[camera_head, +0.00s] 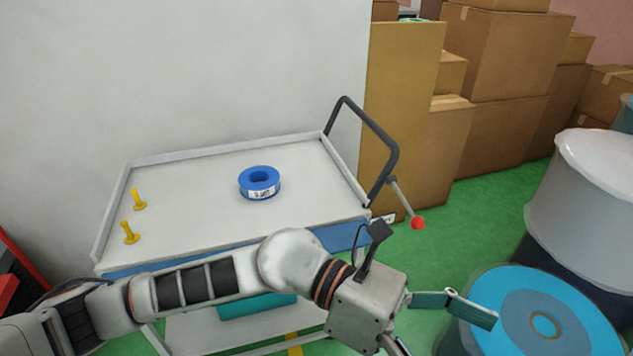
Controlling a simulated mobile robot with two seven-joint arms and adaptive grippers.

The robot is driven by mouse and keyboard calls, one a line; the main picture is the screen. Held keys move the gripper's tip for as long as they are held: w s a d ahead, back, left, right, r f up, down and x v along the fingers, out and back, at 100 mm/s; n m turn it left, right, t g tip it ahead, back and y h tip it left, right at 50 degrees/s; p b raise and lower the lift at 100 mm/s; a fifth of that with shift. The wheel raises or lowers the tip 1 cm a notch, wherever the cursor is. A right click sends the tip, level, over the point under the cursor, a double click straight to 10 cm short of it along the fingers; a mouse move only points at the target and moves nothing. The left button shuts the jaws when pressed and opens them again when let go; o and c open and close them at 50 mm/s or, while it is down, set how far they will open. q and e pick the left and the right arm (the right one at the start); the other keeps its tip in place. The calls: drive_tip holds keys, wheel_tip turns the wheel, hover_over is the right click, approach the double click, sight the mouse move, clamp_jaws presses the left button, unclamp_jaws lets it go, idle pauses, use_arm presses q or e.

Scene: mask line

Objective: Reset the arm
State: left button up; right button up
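My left arm (205,283) comes in from the lower left and reaches across the front of a white cart (205,215). My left gripper (448,336) is to the right of the cart's front right corner. One finger reaches out to the right, and the other runs down out of the picture. The fingers are spread apart, and I see nothing between them. My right arm and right gripper are not in view.
A blue tape roll (259,182) and two yellow pegs (129,232) stand on the cart. The cart has a dark handle (375,130) and a red-tipped lever (417,222). Blue-topped drum (500,310) and white drum (595,190) stand right. Cardboard boxes (505,55) stand behind.

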use_arm(q)
drive_tip(key=w+a+r+n+t+h, duration=0.2)
drive_tip(key=w+n+t+h, duration=0.2)
drive_tip(key=w+n+t, duration=0.45)
drive_tip(key=w+a+r+n+t+h, duration=0.2)
drive_tip(key=w+n+t+h, duration=0.35)
drive_tip(key=n, duration=0.55)
drive_tip(key=w+a+f+n+t+y, duration=1.1)
drive_tip(key=f+n, duration=0.3)
drive_tip(key=n, duration=0.5)
drive_tip(key=s+a+f+n+g+y+p, duration=0.15)
drive_tip(key=a+f+n+y, duration=0.25)
drive_tip(key=a+f, duration=0.4)
drive_tip(key=s+a+f+n+t+y+b, duration=0.1)
drive_tip(key=s+a+f+n+y, duration=0.4)
drive_tip(key=f, duration=0.6)
drive_tip(key=s+a+f+n+g+y, duration=0.1)
drive_tip(key=s+a+f+n+g, duration=0.1)
drive_tip(key=s+a+f, duration=0.2)
drive_tip(key=s+a+f+n+g+y, duration=0.1)
drive_tip(key=s+a+f+n+g, duration=0.1)
drive_tip(key=s+a+f, duration=0.3)
wheel_tip(320, 180, down, 4)
drive_tip(key=shift+s+a+f+g+p, duration=0.2)
drive_tip(key=shift+a+g+p, duration=0.15)
drive_tip(key=shift+a, duration=0.35)
